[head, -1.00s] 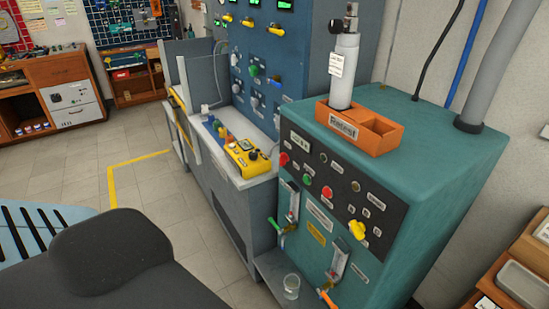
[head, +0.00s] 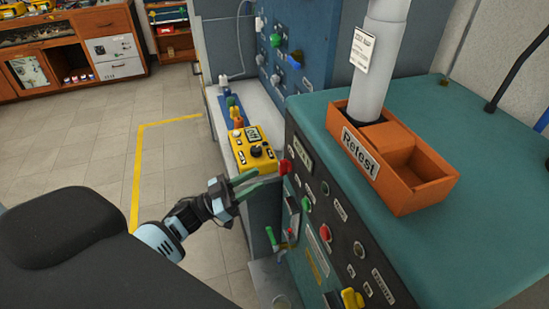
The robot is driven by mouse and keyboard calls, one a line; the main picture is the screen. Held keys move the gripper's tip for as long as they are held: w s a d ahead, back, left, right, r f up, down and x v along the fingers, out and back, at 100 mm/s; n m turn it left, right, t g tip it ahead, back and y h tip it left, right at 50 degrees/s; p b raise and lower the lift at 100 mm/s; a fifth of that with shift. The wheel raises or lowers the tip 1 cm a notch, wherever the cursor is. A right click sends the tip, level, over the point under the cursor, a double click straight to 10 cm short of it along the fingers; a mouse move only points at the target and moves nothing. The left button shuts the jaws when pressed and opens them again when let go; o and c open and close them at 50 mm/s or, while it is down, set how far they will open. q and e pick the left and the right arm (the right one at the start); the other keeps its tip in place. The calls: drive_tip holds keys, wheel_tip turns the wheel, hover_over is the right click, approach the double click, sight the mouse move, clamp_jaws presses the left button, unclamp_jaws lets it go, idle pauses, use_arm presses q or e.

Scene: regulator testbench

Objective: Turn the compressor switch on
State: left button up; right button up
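The teal machine (head: 460,130) stands at the right with a dark control panel (head: 340,225) on its front. A red knob (head: 285,166) sits at the panel's far left end. A green button (head: 306,203), a red button (head: 325,232) and a yellow knob (head: 352,298) are further along it. The small labels are too blurred to tell which is the compressor switch. My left gripper (head: 264,178) is in front of the panel, its fingers apart and empty. Its tips are close to the red knob; I cannot tell whether they touch. My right gripper is not in view.
An orange tray (head: 420,195) labelled "Retest" holds a grey cylinder (head: 382,60) on top of the machine. A yellow handheld device (head: 252,150) lies on the bench behind my gripper. The floor at left is clear.

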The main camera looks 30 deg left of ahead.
sight(283, 168)
use_arm(q)
drive_tip(key=p+x, duration=0.1)
drive_tip(key=x, duration=0.6)
drive_tip(key=shift+d+r+h+p, duration=0.25)
drive_tip(key=shift+r+h+p, duration=0.05)
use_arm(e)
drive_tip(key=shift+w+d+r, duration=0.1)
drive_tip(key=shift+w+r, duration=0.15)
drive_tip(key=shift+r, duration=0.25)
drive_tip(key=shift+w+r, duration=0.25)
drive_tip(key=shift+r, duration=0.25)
use_arm(q)
drive_tip(key=shift+w, duration=0.15)
clamp_jaws()
